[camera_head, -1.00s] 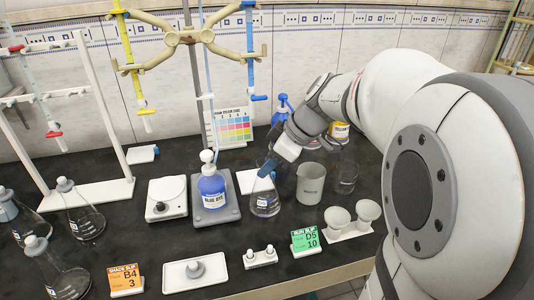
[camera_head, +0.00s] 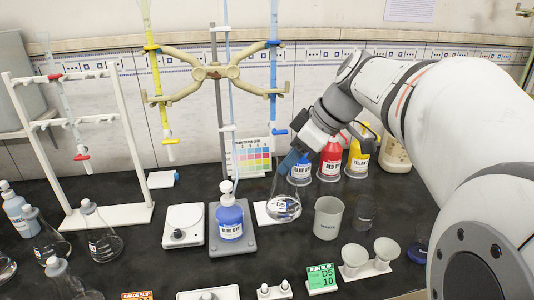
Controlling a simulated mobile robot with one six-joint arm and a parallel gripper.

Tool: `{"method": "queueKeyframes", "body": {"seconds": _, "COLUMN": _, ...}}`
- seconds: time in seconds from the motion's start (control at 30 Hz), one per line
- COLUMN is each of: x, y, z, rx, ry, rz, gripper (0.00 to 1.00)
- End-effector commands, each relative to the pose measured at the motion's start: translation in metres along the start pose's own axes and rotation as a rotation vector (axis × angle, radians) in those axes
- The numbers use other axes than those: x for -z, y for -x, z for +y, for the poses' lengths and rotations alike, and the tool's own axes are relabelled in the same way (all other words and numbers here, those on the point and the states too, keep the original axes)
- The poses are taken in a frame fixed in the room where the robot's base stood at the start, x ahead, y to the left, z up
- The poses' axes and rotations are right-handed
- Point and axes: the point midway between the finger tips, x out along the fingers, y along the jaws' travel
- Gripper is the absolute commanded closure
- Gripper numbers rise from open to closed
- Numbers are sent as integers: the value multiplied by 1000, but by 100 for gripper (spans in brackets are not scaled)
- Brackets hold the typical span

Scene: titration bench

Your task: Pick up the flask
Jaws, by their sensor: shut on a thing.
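A clear conical flask (camera_head: 284,207) with a D5 label hangs from my gripper (camera_head: 290,161), just right of the blue dye bottle on its grey stand. My gripper comes from the upper right and is shut on the flask's neck, which the jaws partly hide. The flask looks upright and appears raised a little off the bench, in front of a white tile (camera_head: 265,216). A green run slip (camera_head: 321,279) reading D5 10 stands at the front.
The blue dye bottle (camera_head: 230,219) stands close left. The waste beaker (camera_head: 328,218) and a clear glass (camera_head: 364,212) stand to the right. Red (camera_head: 331,160) and yellow (camera_head: 359,158) bottles stand behind. Other stoppered flasks (camera_head: 101,240) are at left. Burettes hang from a clamp (camera_head: 213,72) above.

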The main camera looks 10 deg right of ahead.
Motion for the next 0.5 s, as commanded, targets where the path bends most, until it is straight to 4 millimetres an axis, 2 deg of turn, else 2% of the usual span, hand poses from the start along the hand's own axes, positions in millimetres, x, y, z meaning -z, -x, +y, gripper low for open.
{"method": "queueKeyframes", "body": {"seconds": 0.2, "x": 10, "y": 15, "z": 0, "rx": -2, "ry": 1, "rz": 1, "gripper": 100}}
{"method": "queueKeyframes", "body": {"seconds": 0.5, "x": 15, "y": 24, "z": 0, "rx": -1, "ry": -1, "rz": 1, "gripper": 100}}
